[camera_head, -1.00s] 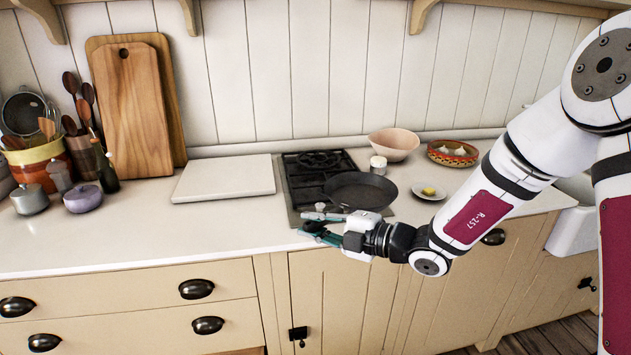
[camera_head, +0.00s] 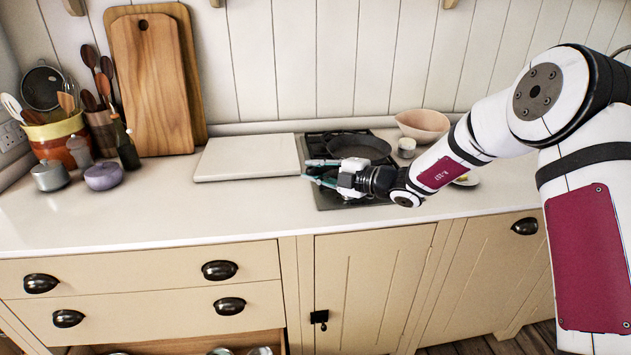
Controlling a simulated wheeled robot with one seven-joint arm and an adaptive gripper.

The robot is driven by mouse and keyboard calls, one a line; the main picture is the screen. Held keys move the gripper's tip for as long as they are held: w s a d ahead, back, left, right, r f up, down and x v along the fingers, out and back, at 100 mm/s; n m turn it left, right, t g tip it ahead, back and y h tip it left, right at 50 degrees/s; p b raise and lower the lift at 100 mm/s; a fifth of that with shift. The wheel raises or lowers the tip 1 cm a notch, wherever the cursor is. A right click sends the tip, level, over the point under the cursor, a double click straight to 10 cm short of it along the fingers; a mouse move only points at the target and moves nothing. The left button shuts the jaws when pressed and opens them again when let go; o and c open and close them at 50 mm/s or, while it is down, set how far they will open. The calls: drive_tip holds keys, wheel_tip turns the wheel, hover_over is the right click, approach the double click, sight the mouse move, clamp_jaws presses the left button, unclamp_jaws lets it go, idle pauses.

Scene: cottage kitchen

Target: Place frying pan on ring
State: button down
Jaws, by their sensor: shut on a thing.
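The black frying pan (camera_head: 360,147) is over the back part of the black gas hob (camera_head: 322,203) set in the worktop. It looks about level; I cannot tell whether it touches the ring under it, which the pan hides. My gripper (camera_head: 318,173) is in front of the pan, over the front left of the hob, pointing left. It is shut on the pan's handle, which is mostly hidden by the fingers.
A pale board (camera_head: 247,157) lies just left of the hob. A pink bowl (camera_head: 423,125) and a small white jar (camera_head: 406,147) stand to its right. My forearm partly hides a small plate (camera_head: 467,180). The front-left worktop is clear. An open drawer (camera_head: 240,343) shows below.

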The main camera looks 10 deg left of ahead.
drive_tip(key=shift+w+a, duration=0.2)
drive_tip(key=shift+w, duration=0.4)
drive_tip(key=shift+f, duration=1.85)
drive_tip(key=c, duration=1.5)
unclamp_jaws()
drive_tip(key=shift+c, duration=0.2)
drive_tip(key=shift+s+d, duration=0.1)
drive_tip(key=shift+d, duration=0.15)
drive_tip(key=v, duration=1.1)
drive_tip(key=shift+s+d, duration=0.15)
drive_tip(key=shift+d, duration=0.1)
drive_tip(key=shift+r, duration=0.2)
